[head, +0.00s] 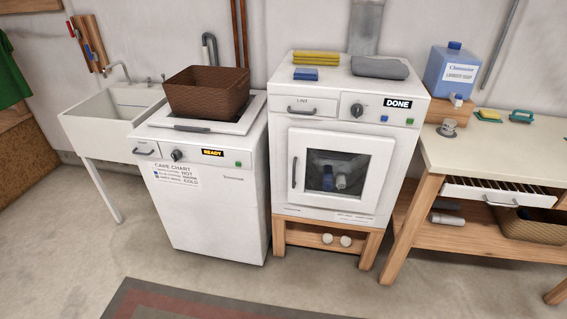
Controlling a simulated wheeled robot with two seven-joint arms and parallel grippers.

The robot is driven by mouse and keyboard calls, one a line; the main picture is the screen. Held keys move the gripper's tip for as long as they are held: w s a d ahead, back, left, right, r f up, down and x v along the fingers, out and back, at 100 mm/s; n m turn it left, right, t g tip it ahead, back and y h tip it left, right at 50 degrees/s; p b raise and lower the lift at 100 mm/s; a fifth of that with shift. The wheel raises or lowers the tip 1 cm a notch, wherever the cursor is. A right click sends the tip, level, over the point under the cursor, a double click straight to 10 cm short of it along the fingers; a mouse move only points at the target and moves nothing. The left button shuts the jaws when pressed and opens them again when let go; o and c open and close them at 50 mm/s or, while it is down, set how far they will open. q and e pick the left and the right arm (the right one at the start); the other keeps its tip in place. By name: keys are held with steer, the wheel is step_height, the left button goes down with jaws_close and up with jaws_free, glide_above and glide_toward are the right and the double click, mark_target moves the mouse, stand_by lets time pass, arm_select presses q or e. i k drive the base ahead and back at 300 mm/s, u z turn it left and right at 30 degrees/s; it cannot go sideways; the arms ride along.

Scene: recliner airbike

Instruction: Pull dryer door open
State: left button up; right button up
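The dryer (278,155) is the white machine right of centre in the head view, on a wooden stand, with a panel reading "DONE". Its square door (362,200) looks shut. The door has a dark window (338,172) with a blue and a white item visible behind it. A dark vertical handle (294,172) is on the door's left side. Neither of my grippers is in view.
A top-loading washer (215,220) reading "READY" stands left of the dryer, with a brown basket (207,92) on top. A sink (110,115) is farther left. A wooden workbench (480,150) stands right. Bare floor and a rug (200,300) lie in front.

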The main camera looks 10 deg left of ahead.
mark_target(380, 149)
steer(key=u, duration=0.7)
steer(key=i, duration=1.15)
steer(key=u, duration=0.25)
